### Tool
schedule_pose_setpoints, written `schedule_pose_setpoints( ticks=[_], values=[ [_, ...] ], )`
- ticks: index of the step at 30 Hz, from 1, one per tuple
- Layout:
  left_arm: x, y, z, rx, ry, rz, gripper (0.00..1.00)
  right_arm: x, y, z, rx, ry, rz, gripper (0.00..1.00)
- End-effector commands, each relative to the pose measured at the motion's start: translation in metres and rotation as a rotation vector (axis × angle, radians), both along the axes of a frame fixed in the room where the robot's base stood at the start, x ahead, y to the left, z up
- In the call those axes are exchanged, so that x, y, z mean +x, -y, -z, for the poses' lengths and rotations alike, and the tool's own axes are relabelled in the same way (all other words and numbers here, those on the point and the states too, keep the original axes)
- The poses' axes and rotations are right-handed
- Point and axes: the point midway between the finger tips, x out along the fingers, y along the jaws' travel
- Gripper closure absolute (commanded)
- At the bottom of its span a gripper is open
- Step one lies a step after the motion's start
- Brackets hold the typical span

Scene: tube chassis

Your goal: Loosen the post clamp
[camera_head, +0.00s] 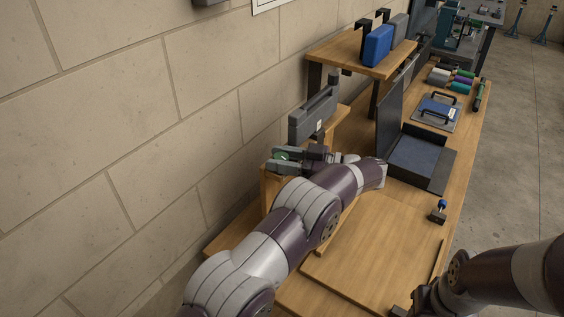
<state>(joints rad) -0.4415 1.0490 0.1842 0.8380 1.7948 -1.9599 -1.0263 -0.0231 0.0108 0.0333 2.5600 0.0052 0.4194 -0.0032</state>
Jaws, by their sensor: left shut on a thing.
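My left gripper (296,160) reaches to the wooden stand near the wall. Its fingers are shut on a small round green part (281,156), mostly hidden between them. Just behind and above stands an upright grey device (313,116) with a handle-like top, which may be the post clamp; I cannot tell how the green part joins it. My right arm comes in at the lower right; its gripper (408,309) is cut off by the bottom edge, and its fingers cannot be made out.
An open dark case (438,179) lies on the wooden bench, right of my left wrist. A small blue-topped fitting (438,211) stands near the bench's right edge. A raised shelf (346,56) holds blue and grey blocks. The front bench top (375,250) is mostly clear.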

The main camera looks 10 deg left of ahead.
Motion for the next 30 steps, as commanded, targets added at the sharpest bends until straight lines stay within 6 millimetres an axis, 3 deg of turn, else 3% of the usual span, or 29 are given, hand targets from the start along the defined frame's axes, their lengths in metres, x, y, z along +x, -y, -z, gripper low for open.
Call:
schedule_pose_setpoints(
  ticks=[17,18,19,30],
  values=[
    [-0.0003,-0.001,0.0001,-0.002,0.0,-0.028,0.87,0.0,0.0,0.0019,0.0,0.0,0.0,0.57],
    [-0.0003,-0.001,0.0001,-0.002,0.0,-0.028,0.44,-0.0001,0.0,0.002,0.0,0.0,0.0,0.57],
    [-0.0003,-0.0009,0.0002,-0.002,0.0,-0.028,0.36,0.0,0.0,0.002,0.0,0.0,0.0,0.57],
    [0.0002,-0.0009,-0.0006,-0.002,0.002,-0.026,0.36,0.0,0.0,0.0019,0.0,0.0,0.0,0.57]
  ],
)
